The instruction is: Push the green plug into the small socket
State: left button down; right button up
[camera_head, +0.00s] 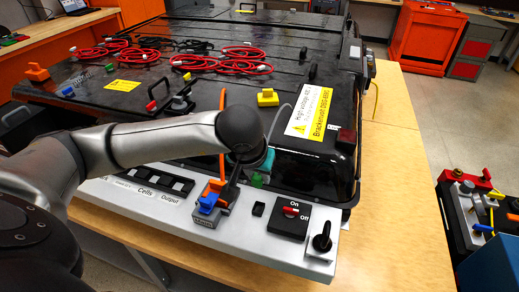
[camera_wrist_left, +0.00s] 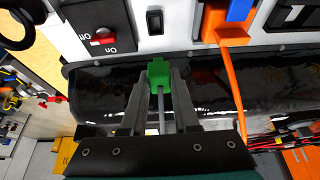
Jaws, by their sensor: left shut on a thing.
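The green plug (camera_head: 257,181) is between the fingers of my left gripper (camera_head: 262,172), above the front edge of the black pack. In the left wrist view the green plug (camera_wrist_left: 159,74) sits between the two fingertips of my left gripper (camera_wrist_left: 160,80), with a grey cable running back from it. The small socket (camera_head: 258,209) is a small black block on the silver panel. It also shows in the left wrist view (camera_wrist_left: 154,22), straight beyond the plug with a gap between. My right gripper is out of view.
An orange connector (camera_head: 213,188) with a blue lever (camera_head: 208,203) stands left of the small socket, with an orange cable rising from it. Right of the socket are a red On/Off switch (camera_head: 290,211) and a black knob (camera_head: 322,238). Red cables (camera_head: 222,62) lie on the pack.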

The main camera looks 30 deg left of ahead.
aim_at(260, 203)
pick_arm(q)
jog(key=shift+s+d+f, duration=0.2)
jog(key=shift+s+f, duration=0.2)
jog(key=shift+f, duration=0.1)
jog(key=shift+w+f+b, duration=0.1)
jog(key=shift+f+b, duration=0.45)
jog(key=shift+f, duration=0.15)
jog(key=shift+f+b, duration=1.3)
jog(key=shift+f, duration=0.8)
jog(key=shift+b, duration=0.6)
jog(key=shift+f+b, duration=0.75)
jog(key=shift+f, duration=0.15)
